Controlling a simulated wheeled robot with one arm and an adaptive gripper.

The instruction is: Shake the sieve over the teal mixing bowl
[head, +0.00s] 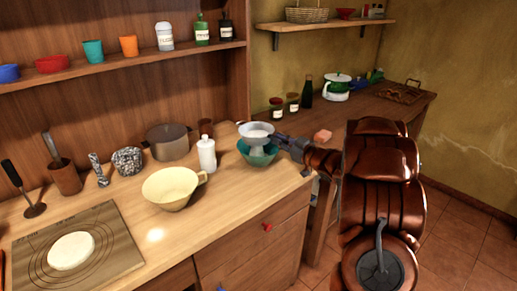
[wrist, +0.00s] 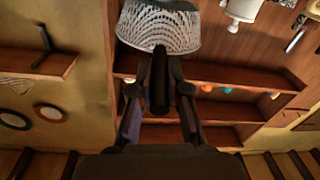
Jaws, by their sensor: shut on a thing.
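The sieve (head: 256,130) is a pale, round strainer, held roughly level just above the teal mixing bowl (head: 258,158). Its pale underside hides part of the bowl's inside. In the wrist view the sieve's perforated mesh (wrist: 160,28) fills the top middle, with its dark handle running down between my fingers. My gripper (head: 283,142) comes in from the right in the head view and is shut on that handle; it also shows in the wrist view (wrist: 160,95). The bowl stands on the wooden counter near its right end. What the bowl holds cannot be made out.
A white bottle (head: 207,154), a cream bowl (head: 172,188) and a grey pot (head: 168,143) stand left of the teal bowl. A mat (head: 110,227) with a dough round lies at the front left. A darker counter (head: 362,112) with jars and a bottle is behind right.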

